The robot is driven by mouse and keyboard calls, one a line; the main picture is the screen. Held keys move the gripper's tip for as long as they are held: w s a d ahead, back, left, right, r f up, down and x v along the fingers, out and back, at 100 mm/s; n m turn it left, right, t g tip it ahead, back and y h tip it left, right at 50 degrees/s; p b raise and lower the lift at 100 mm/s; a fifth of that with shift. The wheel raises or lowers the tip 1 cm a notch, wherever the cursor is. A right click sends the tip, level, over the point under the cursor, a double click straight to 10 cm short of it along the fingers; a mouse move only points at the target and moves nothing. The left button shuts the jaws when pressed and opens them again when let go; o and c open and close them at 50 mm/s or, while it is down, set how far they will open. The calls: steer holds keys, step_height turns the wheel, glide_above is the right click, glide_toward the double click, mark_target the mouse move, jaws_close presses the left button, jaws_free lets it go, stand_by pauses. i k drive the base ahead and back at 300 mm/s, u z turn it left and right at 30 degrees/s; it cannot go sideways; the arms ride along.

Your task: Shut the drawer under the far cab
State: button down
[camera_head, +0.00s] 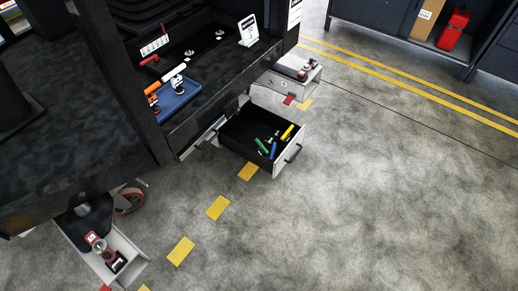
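An open drawer (236,137) juts out from under the dark cab (222,90) at the upper middle. My gripper does not show in this view.
A blue tray (181,100) with small items sits inside the cab. Light grey holders stand beside the drawer (310,80) and at lower left (77,243). A dark cabinet with a red can (453,30) is at upper right. The floor (390,190) right of the drawer is clear.

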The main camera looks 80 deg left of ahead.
mark_target(238, 134)
steer(key=u, duration=2.45)
steer(key=i, duration=1)
steer(key=k, duration=0.65)
steer(key=u, duration=0.75)
steer(key=i, duration=1.05)
steer(key=u, duration=0.05)
